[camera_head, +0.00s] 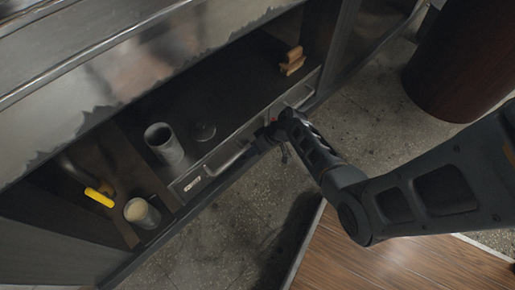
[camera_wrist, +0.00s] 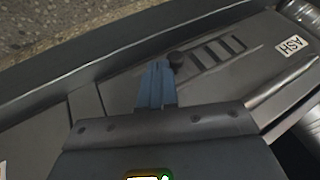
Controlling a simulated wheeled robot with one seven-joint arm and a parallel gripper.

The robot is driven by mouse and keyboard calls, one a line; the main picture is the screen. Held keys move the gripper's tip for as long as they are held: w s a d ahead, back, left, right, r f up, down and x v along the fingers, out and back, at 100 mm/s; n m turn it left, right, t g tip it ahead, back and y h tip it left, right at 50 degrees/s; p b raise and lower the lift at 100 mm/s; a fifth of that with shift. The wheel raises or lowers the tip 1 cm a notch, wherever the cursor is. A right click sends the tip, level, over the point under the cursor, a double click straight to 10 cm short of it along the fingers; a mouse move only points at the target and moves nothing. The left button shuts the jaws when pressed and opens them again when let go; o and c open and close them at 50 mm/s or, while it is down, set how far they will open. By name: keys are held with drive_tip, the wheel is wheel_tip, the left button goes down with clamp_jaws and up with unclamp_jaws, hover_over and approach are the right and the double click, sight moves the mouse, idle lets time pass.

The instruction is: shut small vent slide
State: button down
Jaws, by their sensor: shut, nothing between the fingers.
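The small vent slide shows in the wrist view as a dark round knob (camera_wrist: 176,60) at the left end of a row of slots (camera_wrist: 222,51) in a grey metal panel. Several dark slots show to the right of the knob. My gripper (camera_wrist: 156,68) is shut and empty, its blue-grey fingertips just left of the knob. I cannot tell whether they touch it. In the head view my gripper (camera_head: 264,142) is low at the front panel of the grill, and my arm hides the slide there.
An "ASH" label (camera_wrist: 292,45) is on the panel right of the slots. A dark red drum (camera_head: 460,65) is at upper right.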

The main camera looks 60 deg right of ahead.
idle(0.3)
drive_tip(key=shift+w+a+p, duration=0.25)
drive_tip(key=shift+a+p, duration=0.05)
drive_tip(key=shift+a, duration=0.75)
